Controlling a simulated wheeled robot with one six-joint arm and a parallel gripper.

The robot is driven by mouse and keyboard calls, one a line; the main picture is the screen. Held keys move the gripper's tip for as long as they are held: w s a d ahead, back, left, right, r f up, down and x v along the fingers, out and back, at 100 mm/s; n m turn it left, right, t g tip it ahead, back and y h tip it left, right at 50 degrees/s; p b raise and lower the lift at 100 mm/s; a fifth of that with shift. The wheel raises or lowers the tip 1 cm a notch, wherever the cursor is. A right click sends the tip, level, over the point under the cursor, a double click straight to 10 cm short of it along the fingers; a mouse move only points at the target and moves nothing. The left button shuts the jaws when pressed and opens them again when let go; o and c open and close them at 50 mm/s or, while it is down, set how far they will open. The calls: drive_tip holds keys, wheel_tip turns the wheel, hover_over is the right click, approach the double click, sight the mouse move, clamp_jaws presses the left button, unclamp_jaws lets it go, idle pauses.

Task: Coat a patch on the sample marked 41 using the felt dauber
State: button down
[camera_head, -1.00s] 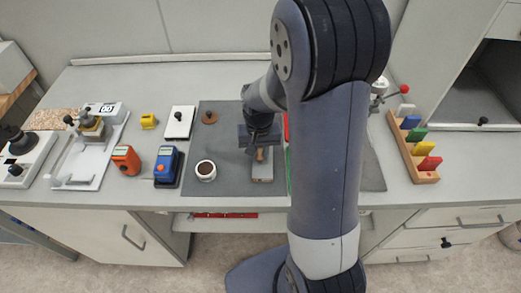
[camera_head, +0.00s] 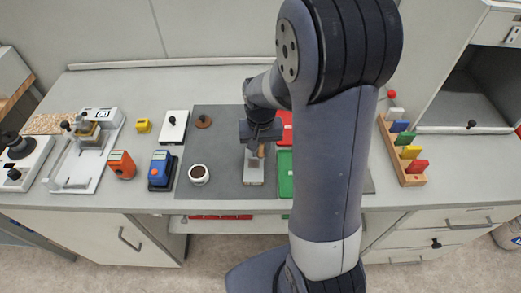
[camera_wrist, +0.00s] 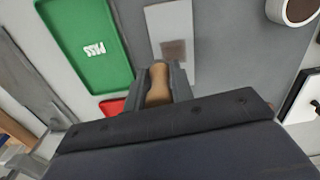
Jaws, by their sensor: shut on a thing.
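My gripper (camera_head: 260,145) is shut on the felt dauber, whose tan handle (camera_head: 261,151) shows between the fingers; it also shows in the wrist view (camera_wrist: 158,84). The dauber's felt end is hidden, so I cannot tell whether it touches anything. A pale flat sample (camera_head: 254,173) lies on the grey mat just in front of the gripper. In the wrist view the sample (camera_wrist: 170,22) carries a brownish patch (camera_wrist: 174,50) close beyond the dauber. No number is readable on it. A white pot of dark brown coating (camera_head: 198,174) stands left of the sample.
A green tray marked PASS (camera_wrist: 88,45) and a red tray (camera_head: 285,125) lie right of the sample, partly behind my arm. A blue meter (camera_head: 161,169) and an orange meter (camera_head: 121,164) stand left. A rack of coloured pieces (camera_head: 405,150) stands at right.

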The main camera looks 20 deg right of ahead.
drive_tip(key=shift+r+p, duration=1.35)
drive_tip(key=shift+r, duration=0.75)
drive_tip(key=shift+a+f, duration=0.1)
